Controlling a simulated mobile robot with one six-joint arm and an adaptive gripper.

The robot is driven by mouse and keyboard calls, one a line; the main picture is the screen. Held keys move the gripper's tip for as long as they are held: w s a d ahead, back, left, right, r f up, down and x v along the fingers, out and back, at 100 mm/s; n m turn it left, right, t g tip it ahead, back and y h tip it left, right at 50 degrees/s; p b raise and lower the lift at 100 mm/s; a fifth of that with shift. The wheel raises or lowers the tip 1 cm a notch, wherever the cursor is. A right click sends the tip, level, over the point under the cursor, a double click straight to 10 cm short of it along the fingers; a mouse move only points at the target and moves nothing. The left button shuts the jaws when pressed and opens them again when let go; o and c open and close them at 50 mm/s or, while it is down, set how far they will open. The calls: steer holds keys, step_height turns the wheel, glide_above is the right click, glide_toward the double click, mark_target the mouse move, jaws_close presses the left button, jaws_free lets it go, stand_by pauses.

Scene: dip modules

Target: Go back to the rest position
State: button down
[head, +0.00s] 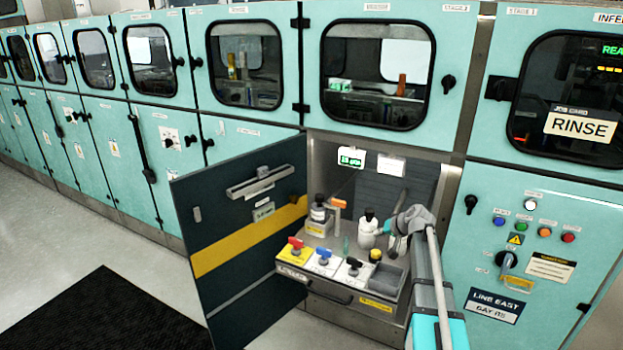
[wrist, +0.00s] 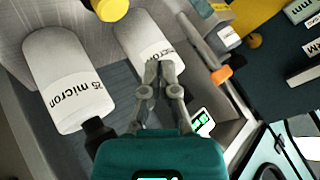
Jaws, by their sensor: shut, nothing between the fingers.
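My gripper (wrist: 160,68) is shut and empty in the wrist view, its two fingers meeting at the tips. In the head view my arm reaches into the open lower bay, and the gripper is partly hidden behind my wrist. A white bottle (head: 367,232) with a dark cap stands just left of my wrist. In the wrist view, two white cylinders marked "25 micron" (wrist: 60,82) (wrist: 150,50) lie around the fingertips. The tips overlap the right one in the picture; I cannot tell whether they touch it.
The bay's dark door (head: 240,290) stands open on the left. An orange-handled valve (head: 338,203) and another bottle (head: 318,210) stand at the back left. Free floor (head: 120,235) lies at left.

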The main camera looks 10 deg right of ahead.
steer(key=s+a+r+n+g+h+p, duration=0.1)
steer(key=s+a+r+g+p, duration=0.3)
steer(key=s, duration=0.9)
steer(key=s+a+r+n+g+h+p, duration=0.2)
steer(key=s+a+r+g+h+p, duration=0.1)
steer(key=s+a+p, duration=0.7)
steer(key=s+a+r+g, duration=0.1)
steer(key=s+a+r, duration=0.1)
steer(key=s+a, duration=0.2)
steer(key=shift+a+r+h+p, duration=0.15)
steer(key=shift+a+h+p, duration=0.2)
steer(key=shift+a, duration=0.15)
stand_by(3.2)
steer(key=w+d+f+m+t+y+b, duration=0.1)
steer(key=w+d+t+b, duration=0.3)
steer(key=w+d, duration=0.5)
steer(key=w+d+f+m+t+y+b, duration=0.2)
steer(key=w+d+b, duration=0.5)
steer(key=w, duration=1.1)
steer(key=d+f+t+y, duration=0.1)
steer(key=d+f+t, duration=0.1)
steer(key=d, duration=0.1)
steer(key=shift+f+y, duration=0.2)
steer(key=shift+y, duration=0.15)
